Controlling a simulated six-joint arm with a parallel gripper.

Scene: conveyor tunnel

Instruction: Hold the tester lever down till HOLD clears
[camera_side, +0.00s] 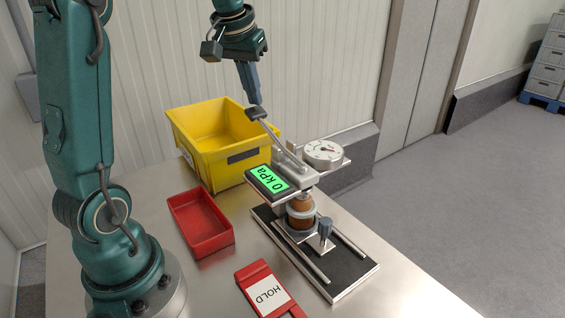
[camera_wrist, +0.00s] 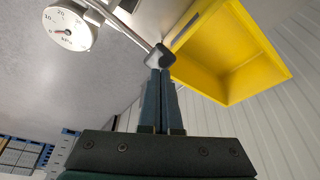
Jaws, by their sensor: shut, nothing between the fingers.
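The tester (camera_side: 300,205) stands on a black and metal base, with a brown jar clamped under its head. Its lever (camera_side: 278,135) slants up to the left and ends in a dark knob (camera_side: 256,113).
A yellow bin (camera_side: 187,134) stands behind and left of the tester. An empty red tray (camera_side: 214,245) lies left of it. The table (camera_side: 160,205) is bare around the tray.

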